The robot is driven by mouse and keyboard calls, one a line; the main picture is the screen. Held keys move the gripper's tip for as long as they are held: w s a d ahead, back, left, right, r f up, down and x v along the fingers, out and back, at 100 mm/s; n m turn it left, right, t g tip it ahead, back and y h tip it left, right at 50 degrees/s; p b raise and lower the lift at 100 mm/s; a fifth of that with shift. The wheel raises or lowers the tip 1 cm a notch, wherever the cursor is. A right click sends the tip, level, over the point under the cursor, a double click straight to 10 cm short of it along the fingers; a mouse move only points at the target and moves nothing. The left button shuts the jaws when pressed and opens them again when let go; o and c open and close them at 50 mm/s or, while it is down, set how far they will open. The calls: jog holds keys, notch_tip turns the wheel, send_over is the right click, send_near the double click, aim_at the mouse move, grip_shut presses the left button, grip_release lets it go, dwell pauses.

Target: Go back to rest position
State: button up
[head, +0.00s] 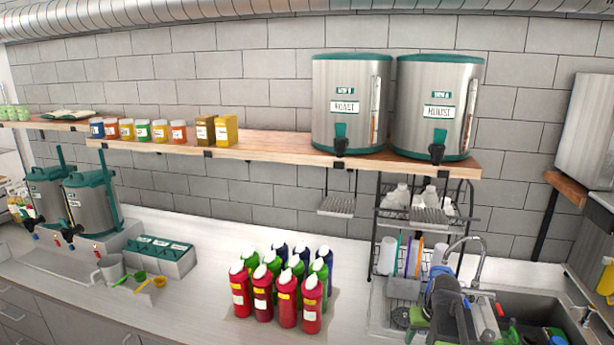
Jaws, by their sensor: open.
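My arm rises from the bottom right edge, in front of the sink, with grey, blue and green parts. My gripper (446,288) is at its upper end, near the rack and the tap. It is open, and I see nothing held in it. Its fingertips are small and hard to make out against the rack and sink behind.
Several red, green and blue bottles (286,299) stand mid-counter. Two steel dispensers (349,100) stand on the wooden shelf (270,146). A wire rack (385,216) and sink (546,300) are at right. The counter (225,235) behind the bottles is clear.

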jog(key=s+a+n+g, duration=0.1)
jog(key=s+a, duration=0.3)
jog(key=a, duration=0.5)
jog(key=s+a+g, duration=0.1)
jog(key=s+a, duration=0.3)
jog(key=a, duration=0.5)
notch_tip(320, 180, down, 20)
jog(key=a+b, duration=0.1)
jog(key=b, duration=1.8)
jog(key=shift+s+r+g, duration=0.25)
jog(key=shift+s+g, duration=0.05)
jog(key=shift+s, duration=0.15)
jog(key=shift+a+r, duration=0.1)
jog(key=shift+a, duration=0.05)
